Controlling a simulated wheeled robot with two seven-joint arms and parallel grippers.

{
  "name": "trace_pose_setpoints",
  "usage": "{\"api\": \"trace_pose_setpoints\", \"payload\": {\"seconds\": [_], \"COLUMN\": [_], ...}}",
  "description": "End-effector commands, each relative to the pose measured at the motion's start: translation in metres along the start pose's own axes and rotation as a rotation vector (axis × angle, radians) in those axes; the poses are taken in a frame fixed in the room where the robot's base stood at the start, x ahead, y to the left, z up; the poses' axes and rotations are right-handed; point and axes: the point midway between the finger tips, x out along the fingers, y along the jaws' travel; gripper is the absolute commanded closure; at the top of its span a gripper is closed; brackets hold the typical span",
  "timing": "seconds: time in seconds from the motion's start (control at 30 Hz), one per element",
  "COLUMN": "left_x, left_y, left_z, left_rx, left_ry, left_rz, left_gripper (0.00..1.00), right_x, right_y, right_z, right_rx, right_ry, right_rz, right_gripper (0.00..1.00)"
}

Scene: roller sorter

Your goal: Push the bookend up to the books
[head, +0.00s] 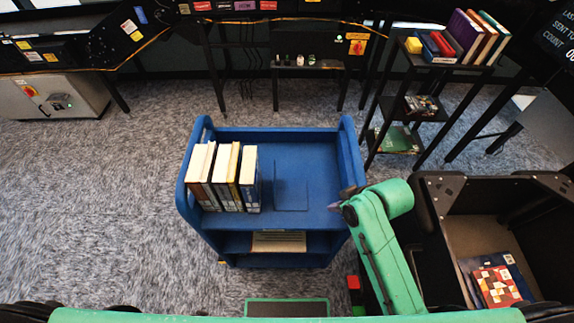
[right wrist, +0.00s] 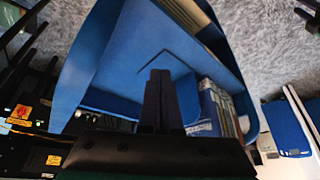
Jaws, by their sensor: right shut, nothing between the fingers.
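The blue cart (head: 325,145) stands in the middle of the head view. A row of several upright books (head: 222,180) fills the left part of its top shelf; they also show in the right wrist view (right wrist: 215,108). The blue bookend (head: 291,196) is on the same shelf, just right of the books, with a narrow gap between. Blue on blue, its outline is faint. My right gripper (head: 340,203) is shut and empty at the cart's right end, apart from the bookend. Its closed fingers (right wrist: 158,98) hide part of the shelf in the wrist view. My left gripper is out of view.
The cart's raised right end panel (head: 350,155) is close to my right gripper. A book (head: 279,241) lies on the lower shelf. A dark bin (head: 470,215) with books is at the right, and a black rack (head: 445,75) stands behind it.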

Motion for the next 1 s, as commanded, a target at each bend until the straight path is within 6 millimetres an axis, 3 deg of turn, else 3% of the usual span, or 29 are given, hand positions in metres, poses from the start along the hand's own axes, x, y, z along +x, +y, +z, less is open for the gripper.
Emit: {"api": "trace_pose_setpoints", "payload": {"seconds": [0.1, 0.27, 0.43, 0.67, 1.0], "left_x": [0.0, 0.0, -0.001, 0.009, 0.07], "left_y": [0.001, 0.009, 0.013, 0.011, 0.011], "left_z": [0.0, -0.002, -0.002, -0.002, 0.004], "left_rx": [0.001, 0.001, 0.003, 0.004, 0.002], "left_ry": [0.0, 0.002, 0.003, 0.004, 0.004], "left_rz": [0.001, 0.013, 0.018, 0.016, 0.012], "left_gripper": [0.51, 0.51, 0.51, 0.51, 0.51], "right_x": [0.019, 0.043, 0.061, 0.074, 0.129], "right_y": [-0.018, -0.042, -0.042, -0.037, -0.036], "right_z": [-0.046, -0.103, -0.145, -0.15, -0.123], "right_rx": [-0.209, -0.542, -0.861, -0.953, -0.95], "right_ry": [0.058, 0.117, 0.135, 0.136, 0.136], "right_rz": [-0.075, -0.166, -0.211, -0.222, -0.221], "right_gripper": [1.0, 1.0, 1.0, 1.0, 1.0]}}
